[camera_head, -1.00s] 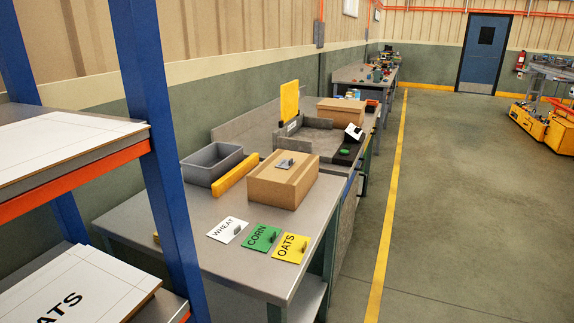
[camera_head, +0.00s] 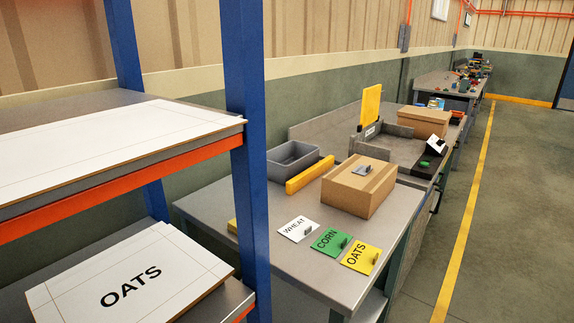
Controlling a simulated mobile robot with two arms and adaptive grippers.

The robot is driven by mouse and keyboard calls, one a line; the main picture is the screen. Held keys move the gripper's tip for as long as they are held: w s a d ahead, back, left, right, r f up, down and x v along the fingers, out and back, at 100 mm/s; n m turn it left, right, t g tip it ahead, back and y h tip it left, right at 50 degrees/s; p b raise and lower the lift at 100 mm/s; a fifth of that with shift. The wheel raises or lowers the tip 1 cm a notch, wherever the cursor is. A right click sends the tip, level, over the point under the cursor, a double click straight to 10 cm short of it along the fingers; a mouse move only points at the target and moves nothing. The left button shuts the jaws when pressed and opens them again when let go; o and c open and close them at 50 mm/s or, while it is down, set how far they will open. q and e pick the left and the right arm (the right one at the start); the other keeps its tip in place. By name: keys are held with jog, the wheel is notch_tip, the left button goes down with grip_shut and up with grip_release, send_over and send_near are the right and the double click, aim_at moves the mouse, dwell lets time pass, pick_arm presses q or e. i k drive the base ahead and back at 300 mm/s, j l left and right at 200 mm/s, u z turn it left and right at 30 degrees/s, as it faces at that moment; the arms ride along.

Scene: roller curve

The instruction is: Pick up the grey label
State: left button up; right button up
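A small flat grey piece with a raised tab, which looks like the grey label (camera_head: 362,170), lies on top of a brown cardboard box (camera_head: 345,194). The box stands on the near grey workbench (camera_head: 262,232). Three other labels with tabs lie flat in front of the box: a white WHEAT label (camera_head: 297,229), a green CORN label (camera_head: 331,242) and a yellow OATS label (camera_head: 361,258). Neither of my grippers is in view.
A blue-posted shelf rack (camera_head: 246,150) with an OATS board (camera_head: 130,285) stands close at the left. Floor right of the yellow line (camera_head: 465,220) is clear.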

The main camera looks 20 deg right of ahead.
aim_at(361, 170)
jog(key=i+l+u, duration=0.1)
jog(key=l+u, duration=0.3)
jog(key=l, duration=0.2)
jog(key=l+u, duration=0.35)
jog(key=l, duration=0.25)
jog(key=k+l+u, duration=0.1)
jog(key=l+u, duration=0.3)
jog(key=l, duration=0.2)
jog(key=k+l+u, duration=0.15)
jog(key=l+u, duration=0.25)
jog(key=l, duration=0.15)
